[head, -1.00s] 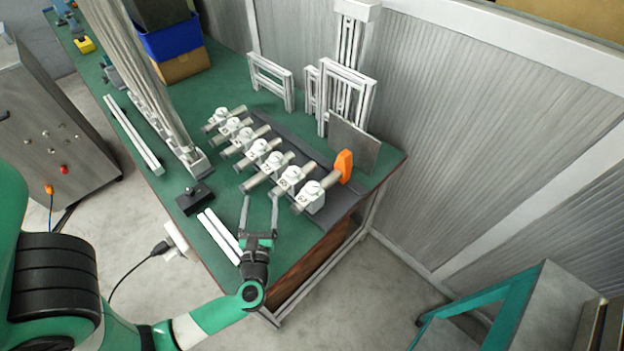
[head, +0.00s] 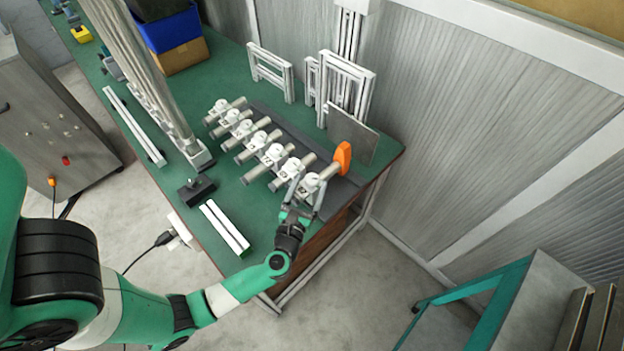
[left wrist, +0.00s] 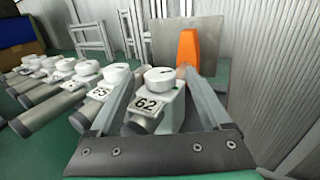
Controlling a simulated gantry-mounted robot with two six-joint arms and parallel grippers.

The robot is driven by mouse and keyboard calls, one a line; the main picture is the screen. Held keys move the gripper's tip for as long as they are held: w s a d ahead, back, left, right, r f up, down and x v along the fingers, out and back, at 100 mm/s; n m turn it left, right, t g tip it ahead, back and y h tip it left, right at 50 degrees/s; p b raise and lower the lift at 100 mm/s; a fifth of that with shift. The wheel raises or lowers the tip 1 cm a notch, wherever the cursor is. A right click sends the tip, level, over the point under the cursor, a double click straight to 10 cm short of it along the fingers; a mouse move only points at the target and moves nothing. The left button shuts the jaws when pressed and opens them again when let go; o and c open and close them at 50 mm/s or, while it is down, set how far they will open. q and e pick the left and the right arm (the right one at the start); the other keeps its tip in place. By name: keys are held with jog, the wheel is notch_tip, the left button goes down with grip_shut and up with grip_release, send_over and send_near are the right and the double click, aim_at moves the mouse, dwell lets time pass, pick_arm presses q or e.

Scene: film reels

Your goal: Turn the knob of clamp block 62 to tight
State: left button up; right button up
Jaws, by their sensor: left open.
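Clamp block 62 (left wrist: 172,108) is a white block at the near end of a row of similar blocks. Its number plate reads 62 in the left wrist view. A round white knob (left wrist: 160,79) with a dark mark sits on its top, and a grey bar sticks out of its front. In the head view the block (head: 311,190) is partly hidden by my left gripper (head: 308,182). My left gripper is open, with one finger on each side of the block's knob in the left wrist view. I cannot tell whether the fingers touch it. My right gripper is not in view.
A neighbouring clamp block (left wrist: 103,92) stands close on the left, with several more behind. An orange piece (head: 343,158) stands just beyond block 62, before a grey plate (head: 352,136). White bars (head: 225,228) lie on the green bench near its front edge.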

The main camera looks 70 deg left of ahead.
pick_arm(q)
jog(key=shift+x, duration=1.4)
grip_shut()
jog(key=shift+s+m+t+h, duration=0.1)
jog(key=shift+m+t+h, duration=0.2)
jog(key=shift+t, duration=0.1)
jog(key=m+t+h+b, duration=0.1)
jog(key=m+t+h, duration=0.2)
jog(key=h, duration=0.1)
jog(key=shift+a, duration=0.15)
jog(key=shift+m+t+h, duration=0.5)
jog(key=shift+m+h, duration=0.5)
jog(key=shift+h, duration=0.4)
jog(key=shift+m+t+h, duration=0.5)
jog(key=shift+m+h, duration=0.5)
jog(key=shift+h, duration=0.4)
